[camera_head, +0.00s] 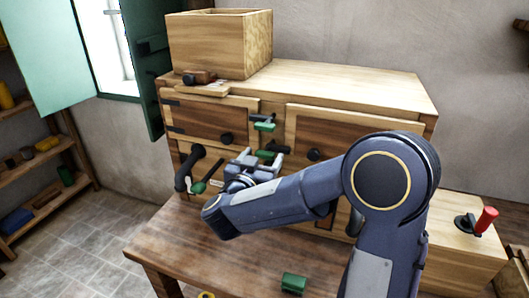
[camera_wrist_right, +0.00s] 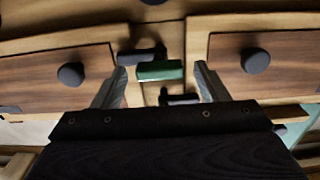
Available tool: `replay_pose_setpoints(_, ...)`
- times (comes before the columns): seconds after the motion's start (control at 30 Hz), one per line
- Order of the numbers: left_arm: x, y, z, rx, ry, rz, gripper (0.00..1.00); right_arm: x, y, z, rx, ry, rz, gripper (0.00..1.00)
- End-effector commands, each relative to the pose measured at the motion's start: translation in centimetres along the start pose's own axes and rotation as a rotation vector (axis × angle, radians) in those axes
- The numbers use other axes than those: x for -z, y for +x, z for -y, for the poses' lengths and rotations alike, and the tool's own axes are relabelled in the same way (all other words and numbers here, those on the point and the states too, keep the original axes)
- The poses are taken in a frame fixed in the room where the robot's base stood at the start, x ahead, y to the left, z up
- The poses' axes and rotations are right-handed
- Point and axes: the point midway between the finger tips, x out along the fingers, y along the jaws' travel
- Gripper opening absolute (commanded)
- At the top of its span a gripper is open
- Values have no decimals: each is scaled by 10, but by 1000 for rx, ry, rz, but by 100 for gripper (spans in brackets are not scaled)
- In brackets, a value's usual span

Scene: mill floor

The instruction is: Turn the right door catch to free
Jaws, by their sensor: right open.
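Two small catches sit on the post between the cabinet's doors. The upper one (camera_head: 265,126) and the lower one (camera_head: 268,154) each show green and black parts. My right gripper (camera_head: 262,164) is open in front of the lower catch and hides part of that area. In the right wrist view, a green block (camera_wrist_right: 160,71) lies between the open fingers, with a dark bar (camera_wrist_right: 142,56) beside it and another dark bar (camera_wrist_right: 180,98) beyond. I cannot tell whether a finger touches it. The right door (camera_head: 340,133) appears closed and has a dark round knob (camera_head: 313,155). My left gripper is out of view.
The left door (camera_head: 205,118) has its own knob (camera_head: 227,139). A black handle (camera_head: 187,168) and a green-tipped lever (camera_head: 206,177) sit low on the left. A wooden table (camera_head: 190,240) stands in front, with a green block (camera_head: 293,283). A red-handled lever (camera_head: 487,219) is at right.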

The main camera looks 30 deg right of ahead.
Motion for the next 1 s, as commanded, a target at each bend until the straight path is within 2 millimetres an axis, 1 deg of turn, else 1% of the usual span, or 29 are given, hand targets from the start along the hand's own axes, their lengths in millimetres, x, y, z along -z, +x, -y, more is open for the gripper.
replay_pose_setpoints(0.03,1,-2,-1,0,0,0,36,1,7,0,-2,1,0,67)
replay_pose_setpoints(0.1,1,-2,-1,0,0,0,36,1,14,0,-2,0,0,67)
replay_pose_setpoints(0.2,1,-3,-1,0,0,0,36,0,19,0,0,0,0,67)
replay_pose_setpoints(0.47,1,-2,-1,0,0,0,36,0,20,0,2,1,-1,67)
replay_pose_setpoints(0.57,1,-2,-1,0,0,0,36,0,20,0,2,1,-1,56)
replay_pose_setpoints(0.8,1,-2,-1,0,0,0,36,0,20,0,2,1,-1,24)
replay_pose_setpoints(0.83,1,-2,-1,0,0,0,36,0,20,0,2,1,-1,23)
replay_pose_setpoints(1.0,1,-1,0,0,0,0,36,0,20,0,2,11,-1,23)
